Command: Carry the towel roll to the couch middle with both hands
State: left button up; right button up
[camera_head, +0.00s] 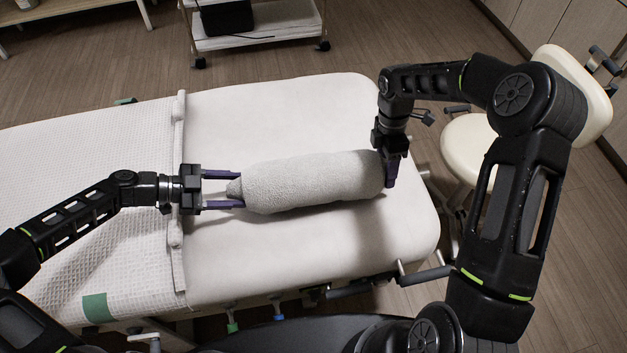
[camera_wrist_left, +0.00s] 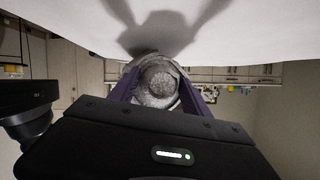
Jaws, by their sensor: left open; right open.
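The light grey towel roll (camera_head: 310,182) lies lengthwise on the white couch (camera_head: 320,110). My left gripper (camera_head: 240,189) is open at the roll's left end, with its purple fingers on either side of the narrow tip. In the left wrist view the round end of the towel roll (camera_wrist_left: 158,84) sits between the two fingers of the left gripper (camera_wrist_left: 160,92). My right gripper (camera_head: 391,180) points down at the roll's right end. Its fingers overlap in this view, and whether they touch the roll is unclear.
A textured white cover (camera_head: 90,170) lies over the couch's left part, ending at a raised seam. A cream stool (camera_head: 475,150) stands right of the couch, close to my right arm. A white trolley (camera_head: 255,25) stands behind. The couch surface around the roll is clear.

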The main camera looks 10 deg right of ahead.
pick_arm(q)
jog(key=shift+c, duration=0.5)
pick_arm(e)
jog(key=shift+f, duration=0.1)
jog(key=shift+c, duration=0.5)
pick_arm(q)
grip_shut()
pick_arm(e)
grip_shut()
